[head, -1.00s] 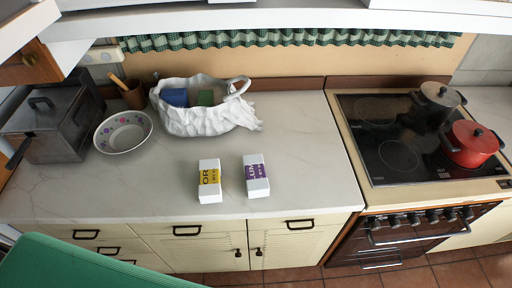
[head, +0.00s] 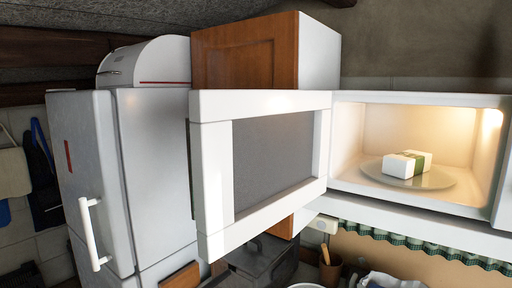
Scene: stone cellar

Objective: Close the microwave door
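The microwave (head: 424,98) is at the upper right of the head view, on a white shelf above the counter. Its door (head: 218,170) stands wide open, swung out to the left toward me, with a white frame and a grey window. The lit cavity shows a glass turntable (head: 440,181) with a white and green box (head: 407,164) on it. Neither of my grippers is in view.
A white fridge (head: 105,170) with a vertical handle stands left of the door. A wooden-fronted cabinet (head: 240,55) is behind the door. Below are a dark metal box (head: 262,262), a utensil pot (head: 330,270) and a green checked curtain trim (head: 420,245).

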